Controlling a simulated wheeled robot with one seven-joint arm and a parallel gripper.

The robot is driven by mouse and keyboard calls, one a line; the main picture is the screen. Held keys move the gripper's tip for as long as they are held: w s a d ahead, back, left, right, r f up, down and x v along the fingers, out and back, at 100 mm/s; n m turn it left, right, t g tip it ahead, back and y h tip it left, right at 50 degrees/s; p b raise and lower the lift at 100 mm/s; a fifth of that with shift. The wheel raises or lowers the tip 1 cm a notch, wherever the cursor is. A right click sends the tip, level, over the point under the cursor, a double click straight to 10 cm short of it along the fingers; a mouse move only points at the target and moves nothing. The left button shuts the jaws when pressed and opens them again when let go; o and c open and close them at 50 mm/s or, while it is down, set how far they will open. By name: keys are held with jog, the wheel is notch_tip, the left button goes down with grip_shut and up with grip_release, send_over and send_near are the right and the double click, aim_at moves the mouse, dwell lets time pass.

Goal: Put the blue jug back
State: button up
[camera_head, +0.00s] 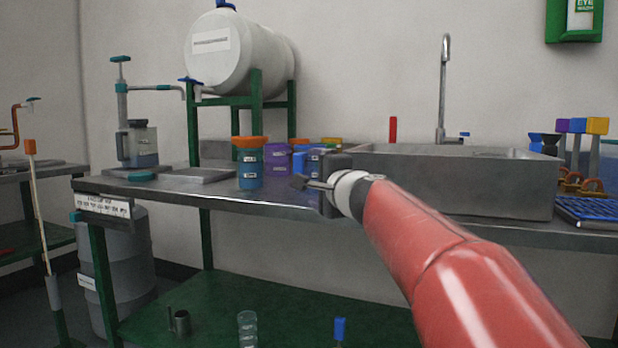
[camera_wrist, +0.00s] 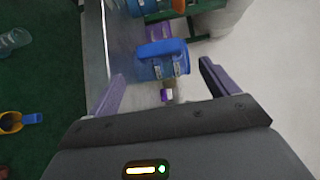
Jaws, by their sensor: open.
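A blue jug (camera_wrist: 165,68) with white labels stands on the steel counter (camera_head: 218,198), ahead of my gripper (camera_wrist: 160,82) in the wrist view. It shows between the two dark fingers, beyond their tips, and the fingers do not appear to touch it. My gripper (camera_head: 303,182) is open and empty. In the head view it reaches over the counter's front part. There the jug (camera_head: 299,161) is partly hidden behind my gripper, among other containers.
A blue jar with an orange lid (camera_head: 250,165) and purple jars (camera_head: 276,160) stand left of the jug. A grey sink (camera_head: 455,185) is at right. A white tank (camera_head: 238,55) sits behind on a green stand.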

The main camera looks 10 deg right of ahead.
jog(key=shift+s, duration=0.45)
jog(key=s+a+f+n+g+y, duration=0.2)
jog(key=s+a+f+n+g, duration=0.2)
jog(key=s+a+f+n, duration=0.35)
jog(key=s+d+f+n+g+h, duration=0.2)
jog(key=s+f+n+g, duration=0.2)
jog(key=s+f, duration=0.8)
jog(key=s+d+f+n+g+h, duration=0.2)
jog(key=s+f+n+g, duration=0.2)
jog(key=s+f, duration=0.9)
jog(key=shift+s+f+n+h, duration=0.3)
jog(key=shift+s+n, duration=0.15)
jog(key=shift+s, duration=0.05)
notch_tip(320, 180, up, 14)
jog(key=p, duration=1.4)
